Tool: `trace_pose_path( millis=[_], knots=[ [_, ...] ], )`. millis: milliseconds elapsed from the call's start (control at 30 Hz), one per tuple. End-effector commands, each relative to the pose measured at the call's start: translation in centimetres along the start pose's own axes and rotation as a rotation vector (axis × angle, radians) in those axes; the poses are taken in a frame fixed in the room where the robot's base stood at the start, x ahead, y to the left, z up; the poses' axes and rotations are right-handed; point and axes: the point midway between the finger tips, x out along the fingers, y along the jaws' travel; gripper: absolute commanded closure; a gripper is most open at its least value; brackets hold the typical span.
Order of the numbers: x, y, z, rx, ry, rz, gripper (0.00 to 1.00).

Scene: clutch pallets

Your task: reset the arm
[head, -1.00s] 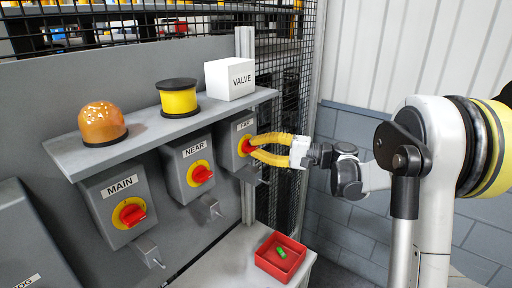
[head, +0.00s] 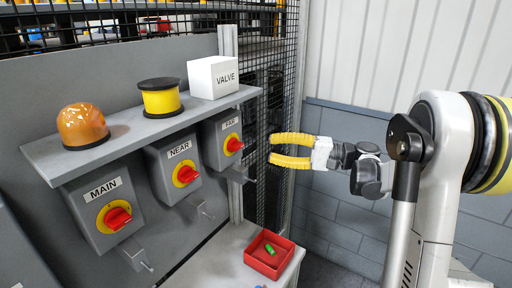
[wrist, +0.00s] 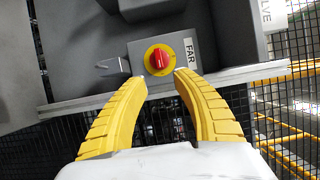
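My gripper (head: 272,149) has yellow fingers that are spread apart with nothing between them. It is in front of the mesh, to the right of the FAR switch box (head: 221,140) and apart from it. In the wrist view the open fingertips (wrist: 177,72) point toward the FAR box's red knob (wrist: 158,59) on its yellow disc, with a gap seen in the head view. My white arm (head: 432,170) reaches in from the right.
The NEAR box (head: 180,170) and MAIN box (head: 107,212) hang left of FAR under a shelf (head: 135,130). The shelf bears an orange beacon (head: 84,126), a yellow spool (head: 160,98) and a VALVE block (head: 213,77). A red tray (head: 270,264) holds a green item (head: 269,248). Free room lies toward the wall.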

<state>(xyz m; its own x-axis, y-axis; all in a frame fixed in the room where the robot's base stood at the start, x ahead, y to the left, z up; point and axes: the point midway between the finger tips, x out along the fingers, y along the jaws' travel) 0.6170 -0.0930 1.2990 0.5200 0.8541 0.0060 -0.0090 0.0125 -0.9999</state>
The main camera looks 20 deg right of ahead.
Motion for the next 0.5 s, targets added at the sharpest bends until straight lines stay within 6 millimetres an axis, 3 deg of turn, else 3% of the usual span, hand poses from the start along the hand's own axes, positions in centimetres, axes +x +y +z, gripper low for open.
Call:
trace_pose_path(
  millis=[167, 500],
  knots=[
    [-1.5, -0.01, 0.01, 0.0, 0.0, 0.0, 0.66],
    [-1.63, 0.0, 0.02, 0.0, -0.001, 0.0, 0.66]
  ],
)
